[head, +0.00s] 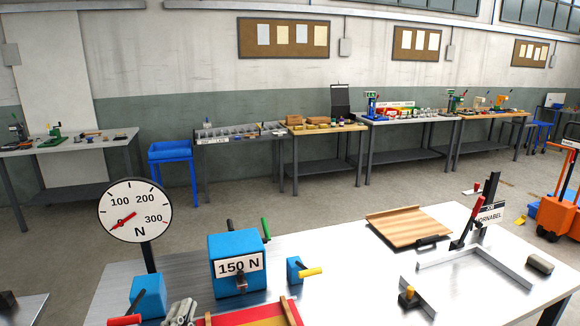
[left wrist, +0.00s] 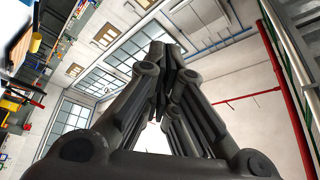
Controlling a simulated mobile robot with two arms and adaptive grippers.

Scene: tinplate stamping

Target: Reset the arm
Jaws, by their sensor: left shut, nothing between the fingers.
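My left gripper (head: 182,310) shows as grey fingers at the bottom edge of the head view, left of centre. It appears just in front of the blue box marked 150 N (head: 237,262) and beside a smaller blue block with a red handle (head: 148,296). In the left wrist view the left gripper (left wrist: 160,55) has its fingers closed together with nothing between them. That view looks up past the fingers to the wall, windows and ceiling. My right gripper is in neither view.
The metal worktable (head: 350,262) carries a round force dial (head: 135,210), a small blue block with a yellow handle (head: 295,270), a red and yellow piece (head: 250,318), a wooden board (head: 408,227) and a metal frame fixture (head: 470,252). Bare tabletop lies right of centre. Other benches line the wall.

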